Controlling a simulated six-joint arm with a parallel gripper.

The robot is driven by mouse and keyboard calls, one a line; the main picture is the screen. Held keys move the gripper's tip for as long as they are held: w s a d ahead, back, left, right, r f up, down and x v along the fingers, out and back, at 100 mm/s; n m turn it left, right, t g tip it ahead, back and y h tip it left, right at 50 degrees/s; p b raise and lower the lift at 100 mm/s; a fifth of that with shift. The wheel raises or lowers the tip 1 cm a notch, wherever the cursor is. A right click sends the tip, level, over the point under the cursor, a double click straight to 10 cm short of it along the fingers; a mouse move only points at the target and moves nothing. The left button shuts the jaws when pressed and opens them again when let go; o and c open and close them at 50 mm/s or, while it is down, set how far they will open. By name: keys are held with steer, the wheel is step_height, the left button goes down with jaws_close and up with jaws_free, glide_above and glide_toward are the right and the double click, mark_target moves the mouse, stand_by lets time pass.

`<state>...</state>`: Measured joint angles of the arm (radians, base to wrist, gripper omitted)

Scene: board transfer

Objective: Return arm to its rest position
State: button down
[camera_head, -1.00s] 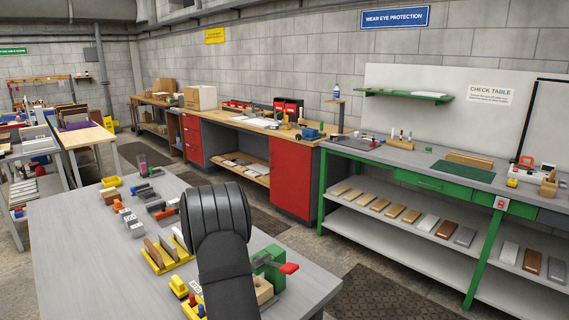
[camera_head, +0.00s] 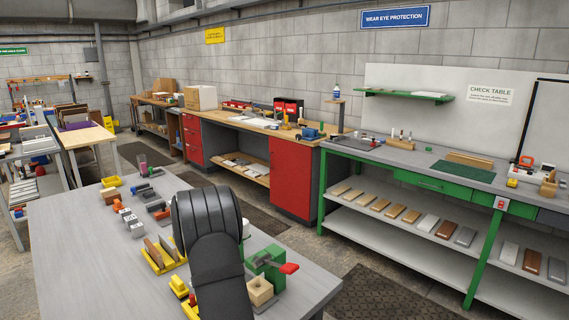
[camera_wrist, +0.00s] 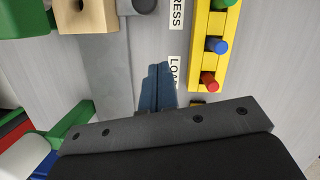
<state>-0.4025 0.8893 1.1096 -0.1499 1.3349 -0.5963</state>
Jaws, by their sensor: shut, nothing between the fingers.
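My gripper (camera_wrist: 158,84) shows in the wrist view, its two dark blue fingers side by side, shut and empty above the grey table. A "LOAD" label is partly hidden behind the fingers, and a "PRESS" label lies beyond it. In the head view my black arm stands over the near grey table (camera_head: 85,230), and my gripper is hidden there.
A green vise with a red handle (camera_head: 288,268) and a wooden block with a hole (camera_head: 260,291) sit right of my arm. A yellow rack with coloured pegs (camera_wrist: 207,50) is right of the fingers in the wrist view. Clear tabletop lies at left.

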steer(key=x, duration=0.3)
steer(key=shift+d+f, duration=0.15)
steer(key=shift+f, duration=0.2)
steer(key=d, duration=0.1)
steer(key=s+d, duration=0.2)
steer(key=shift+d+f, duration=0.3)
steer(key=shift+d, duration=0.05)
steer(key=w+a, duration=0.4)
steer(key=a, duration=0.1)
steer(key=w+a, duration=0.2)
steer(key=a, duration=0.1)
steer(key=shift+w+a, duration=0.15)
steer(key=shift+w, duration=0.2)
step_height(320, 180, up, 14)
steer(key=s+m+t, duration=0.1)
steer(key=m+t, duration=0.1)
steer(key=m, duration=0.3)
steer(key=shift+s+d+f+t+y, duration=0.25)
steer(key=shift+s+d+t+y, duration=0.05)
steer(key=shift+s+d+y, duration=0.1)
